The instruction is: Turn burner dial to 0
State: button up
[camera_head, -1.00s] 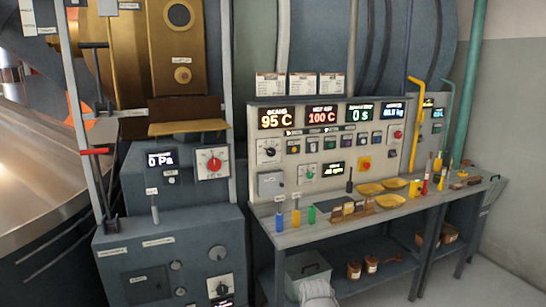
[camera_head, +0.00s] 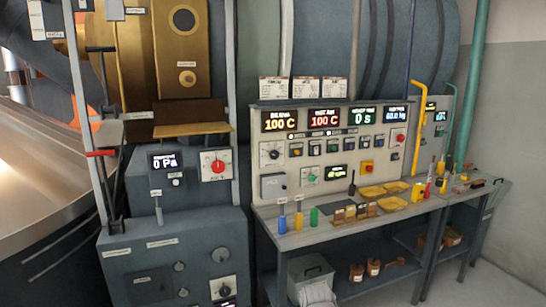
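Several dials are in view, and their labels are too small to read, so I cannot tell which is the burner dial. A white-plated dial with a dark knob (camera_head: 270,154) is at the left of the control panel. A red knob dial (camera_head: 215,165) is on the grey cabinet beside the panel. A dark knob dial (camera_head: 223,288) is low on that cabinet's front. A small green knob (camera_head: 310,174) is on the panel. The panel displays read 100 C (camera_head: 286,122) at left and 100 C (camera_head: 325,119) beside it.
The workbench (camera_head: 300,238) below the panel carries bottles, yellow trays (camera_head: 372,192) and small tools. A grey box (camera_head: 310,278) and brown jars (camera_head: 356,272) are on its lower shelf. Clear floor (camera_head: 505,275) lies at the right.

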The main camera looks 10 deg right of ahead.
aim_at(274, 155)
jog(key=u, duration=0.35)
jog(key=i, duration=1.1)
jog(key=z, duration=0.45)
